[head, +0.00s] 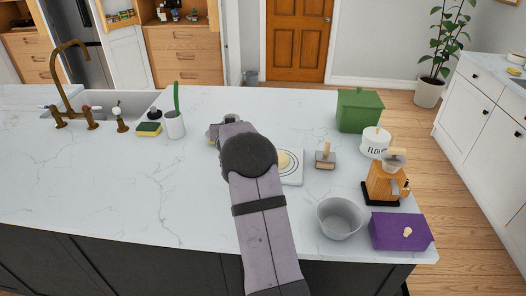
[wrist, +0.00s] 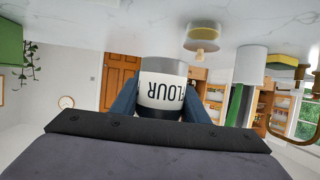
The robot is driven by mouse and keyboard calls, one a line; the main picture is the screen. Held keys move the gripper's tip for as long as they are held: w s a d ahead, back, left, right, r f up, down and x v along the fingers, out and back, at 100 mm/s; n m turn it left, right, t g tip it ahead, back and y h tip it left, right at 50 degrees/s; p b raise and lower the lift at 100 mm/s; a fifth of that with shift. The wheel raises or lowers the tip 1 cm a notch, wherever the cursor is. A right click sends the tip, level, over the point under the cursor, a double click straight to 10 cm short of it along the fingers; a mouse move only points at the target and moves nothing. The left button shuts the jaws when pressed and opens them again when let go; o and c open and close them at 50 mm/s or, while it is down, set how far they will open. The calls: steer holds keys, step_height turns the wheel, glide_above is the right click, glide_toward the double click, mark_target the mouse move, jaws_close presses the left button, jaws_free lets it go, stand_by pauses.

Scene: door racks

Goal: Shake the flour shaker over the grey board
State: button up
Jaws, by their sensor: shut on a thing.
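My gripper (wrist: 160,100) is shut on the flour shaker (wrist: 162,90), a white cylinder with a grey band and a dark FLOUR label. The label reads upside down in the wrist view, where the counter is also at the top, so the shaker looks about upright. In the head view my gripper (head: 222,130) is above the middle of the counter, and my arm hides most of the shaker. A pale board (head: 292,179) with ring markings and a round cream piece on it lies just right of my arm, partly hidden by it. The shaker appears left of and beyond this board.
A utensil cup (head: 175,126) and sponge (head: 149,129) stand left. The counter's front left is clear.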

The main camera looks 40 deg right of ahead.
steer(key=s+d+b, duration=0.1)
steer(key=s+d, duration=0.1)
steer(key=s, duration=0.1)
steer(key=s+d+m+b, duration=0.1)
steer(key=s+d, duration=0.2)
steer(key=s+d+m+t+b, duration=0.1)
steer(key=s+d, duration=0.2)
steer(key=shift+s+d+r+y, duration=0.25)
steer(key=shift+s+y, duration=0.05)
steer(key=shift+s, duration=0.1)
steer(key=shift+s+d+f+y, duration=0.1)
steer(key=shift+s+f+y, duration=0.1)
steer(key=shift+s, duration=0.25)
steer(key=shift+s+f+y, duration=0.1)
steer(key=shift+s+f, duration=0.05)
steer(key=shift+s, duration=0.25)
